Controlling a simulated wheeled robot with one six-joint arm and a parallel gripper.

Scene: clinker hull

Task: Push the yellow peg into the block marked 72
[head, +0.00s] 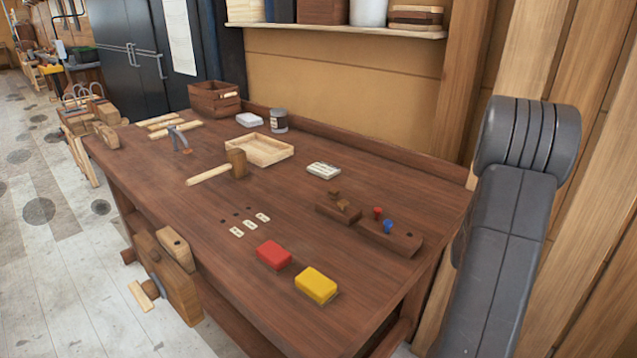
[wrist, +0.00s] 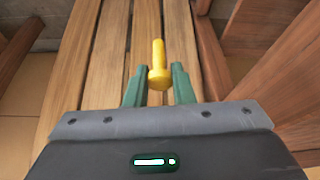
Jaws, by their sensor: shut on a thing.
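The yellow peg (wrist: 158,62) is between the two green fingertips of my gripper (wrist: 159,85) in the wrist view. My gripper is shut on it, with the wider end nearest my palm and the shaft pointing away. In the head view my gripper and the peg do not show. The block marked 72 cannot be picked out. Several white labels (head: 249,224) lie beside dark holes in the bench top, their marks too small to read. A wooden rack (head: 402,241) holds a red peg (head: 377,213) and a blue peg (head: 388,227).
The workbench (head: 190,210) also carries a red block (head: 273,254), a yellow block (head: 316,285), a mallet (head: 237,163), a shallow tray (head: 260,150) and a dark crate (head: 214,98). Wooden slats (wrist: 135,40) lie below my gripper, with posts (wrist: 215,55) to the right.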

